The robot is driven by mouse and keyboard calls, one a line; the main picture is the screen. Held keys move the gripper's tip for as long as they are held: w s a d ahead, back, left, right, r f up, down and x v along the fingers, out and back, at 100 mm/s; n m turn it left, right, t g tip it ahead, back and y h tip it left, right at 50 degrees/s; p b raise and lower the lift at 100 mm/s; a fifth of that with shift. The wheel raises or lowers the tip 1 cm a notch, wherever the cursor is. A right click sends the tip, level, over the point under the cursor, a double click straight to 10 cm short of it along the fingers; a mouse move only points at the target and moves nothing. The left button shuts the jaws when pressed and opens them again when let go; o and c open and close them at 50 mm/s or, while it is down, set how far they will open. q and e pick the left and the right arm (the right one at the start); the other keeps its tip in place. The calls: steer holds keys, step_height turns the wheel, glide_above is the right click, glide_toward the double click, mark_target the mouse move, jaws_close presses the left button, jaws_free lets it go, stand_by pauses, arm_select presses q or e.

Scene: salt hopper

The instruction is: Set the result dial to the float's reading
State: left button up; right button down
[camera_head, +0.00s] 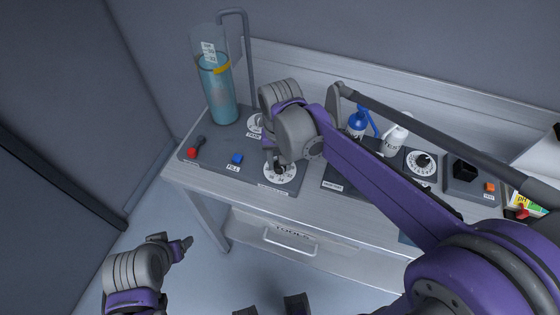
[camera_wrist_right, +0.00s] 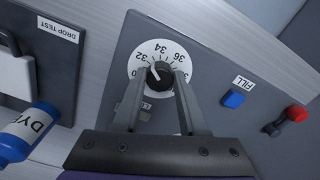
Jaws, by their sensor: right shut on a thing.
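The result dial (camera_head: 289,176) is a white numbered disc at the front right of the left panel, partly hidden by my right gripper (camera_head: 277,170). In the right wrist view, the dial (camera_wrist_right: 138,72) shows numbers from about 32 to 38. My right gripper (camera_wrist_right: 160,80) is shut on its black knob (camera_wrist_right: 160,72), whose white pointer tips up and left, seemingly between 32 and 34. The clear cylinder (camera_head: 222,105) holds teal liquid and a yellow-orange float (camera_head: 222,70) near a white scale label (camera_head: 208,52); the reading is too small to tell. My left gripper (camera_head: 184,244) hangs off the bench.
A blue FILL button (camera_head: 237,158) and a red-knobbed lever (camera_head: 193,152) sit left of the dial. A blue dye bottle (camera_head: 358,121), a white bottle (camera_head: 394,138) and a further dial (camera_head: 421,163) stand to the right.

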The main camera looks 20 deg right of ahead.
steer(key=shift+m, duration=0.6)
steer(key=shift+c, duration=2.2)
jaws_free()
steer(key=shift+r, duration=0.1)
step_height(320, 180, up, 11)
steer(key=shift+p, duration=0.3)
steer(key=s+d+f+n+t, duration=0.1)
steer(key=s+d+f+t, duration=0.1)
steer(key=s+f, duration=0.2)
steer(key=s+d+f+n+t, duration=0.1)
steer(key=s+d+f, duration=0.1)
steer(key=s+f, duration=0.3)
steer(key=s+d+f+n+t, duration=0.2)
steer(key=s+f, duration=0.2)
steer(key=shift+s+d+f+t, duration=0.15)
steer(key=shift+s+d+t, duration=0.1)
steer(key=shift+d+t, duration=0.05)
